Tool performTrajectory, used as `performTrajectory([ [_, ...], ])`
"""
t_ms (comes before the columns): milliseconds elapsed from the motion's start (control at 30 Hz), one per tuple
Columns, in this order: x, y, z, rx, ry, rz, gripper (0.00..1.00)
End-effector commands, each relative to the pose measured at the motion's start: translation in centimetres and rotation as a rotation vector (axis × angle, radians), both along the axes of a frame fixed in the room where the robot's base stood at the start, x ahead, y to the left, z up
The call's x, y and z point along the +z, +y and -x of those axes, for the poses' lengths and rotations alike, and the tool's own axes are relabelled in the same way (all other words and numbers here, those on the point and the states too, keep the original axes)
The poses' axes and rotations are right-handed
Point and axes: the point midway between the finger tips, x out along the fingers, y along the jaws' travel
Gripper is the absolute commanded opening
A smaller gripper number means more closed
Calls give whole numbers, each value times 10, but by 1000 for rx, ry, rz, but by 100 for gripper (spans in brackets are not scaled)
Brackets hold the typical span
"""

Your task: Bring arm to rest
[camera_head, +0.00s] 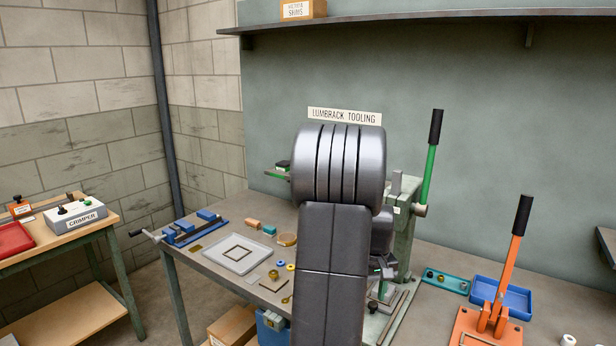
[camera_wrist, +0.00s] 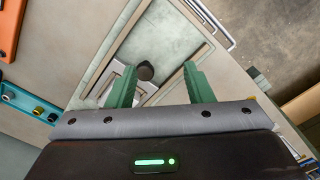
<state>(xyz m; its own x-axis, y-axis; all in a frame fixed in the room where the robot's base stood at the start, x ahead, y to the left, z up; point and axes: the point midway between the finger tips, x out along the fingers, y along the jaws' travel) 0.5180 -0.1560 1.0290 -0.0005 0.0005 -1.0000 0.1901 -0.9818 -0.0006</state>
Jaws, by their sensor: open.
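My gripper (camera_wrist: 160,72) shows in the wrist view with two green fingers spread apart. It is open, and nothing is clasped between the fingers. A dark round knob on a pale metal block (camera_wrist: 146,71) shows in the gap beyond them; I cannot tell how far below it lies. In the head view my grey arm stands in the middle and hides most of the gripper and part of the green press (camera_head: 404,240). The press has a green lever with a black grip (camera_head: 430,160), standing upright to the right of my arm.
An orange lever press (camera_head: 497,315) and a blue tray (camera_head: 515,297) stand at the right. A teal strip (camera_head: 446,281) lies beside the tray. A pale tray (camera_head: 238,262), a blue vise (camera_head: 193,229) and small parts lie left of my arm. A shelf (camera_head: 450,21) runs along the wall above.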

Motion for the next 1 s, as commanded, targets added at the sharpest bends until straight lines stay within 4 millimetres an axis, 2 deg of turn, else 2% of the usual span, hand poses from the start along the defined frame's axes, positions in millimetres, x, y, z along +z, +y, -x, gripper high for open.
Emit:
performTrajectory([
  [100,-21,0,1,0,4,-1,47],
  [200,-33,0,0,0,2,-1,47],
  [400,-47,0,0,0,0,0,47],
  [767,-48,0,0,0,-1,0,47],
  [1000,-34,3,6,-10,-17,6,47],
])
